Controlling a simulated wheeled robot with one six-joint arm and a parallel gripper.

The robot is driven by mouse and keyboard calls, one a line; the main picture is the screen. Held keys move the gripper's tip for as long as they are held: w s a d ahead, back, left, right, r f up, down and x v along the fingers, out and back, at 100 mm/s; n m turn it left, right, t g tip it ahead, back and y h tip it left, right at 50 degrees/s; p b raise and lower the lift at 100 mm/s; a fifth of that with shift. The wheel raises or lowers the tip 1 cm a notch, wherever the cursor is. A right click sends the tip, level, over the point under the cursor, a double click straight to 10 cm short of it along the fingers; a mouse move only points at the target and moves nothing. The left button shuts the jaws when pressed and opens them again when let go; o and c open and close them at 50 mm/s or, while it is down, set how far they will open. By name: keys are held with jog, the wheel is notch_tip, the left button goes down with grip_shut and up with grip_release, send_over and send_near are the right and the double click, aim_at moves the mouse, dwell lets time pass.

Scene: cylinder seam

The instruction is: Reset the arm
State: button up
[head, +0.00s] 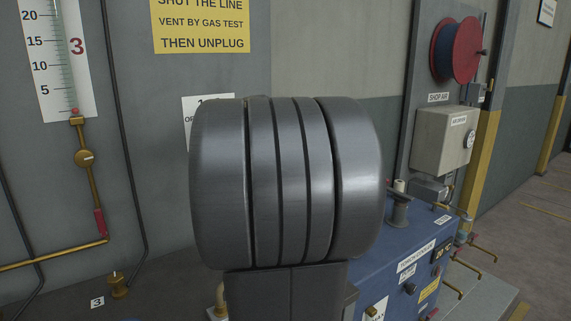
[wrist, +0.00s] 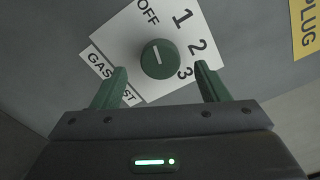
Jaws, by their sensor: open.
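My gripper (wrist: 160,70) is open and empty in the wrist view, its two green fingers set well apart. A round dark green knob (wrist: 158,62) on a white plate (wrist: 120,48) lies just beyond and between the fingertips, with a gap to each side. The plate reads OFF, 1, 2, 3 and GAS TEST. The knob's pale mark points roughly up towards OFF. In the head view my gripper does not show. A sliver of a white plate (head: 193,106) shows there, mostly hidden behind a large grey grooved body close to the camera.
The grey wall carries a yellow sign (head: 202,25) and a gauge (head: 60,60) with brass piping at left. A blue torch cooler (head: 390,270) stands at right, with a grey box (head: 440,140) and red hose reel (head: 457,50) beyond. Open floor lies at far right.

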jog(key=p+x, duration=0.1)
jog(key=x, duration=0.5)
jog(key=shift+s, duration=0.1)
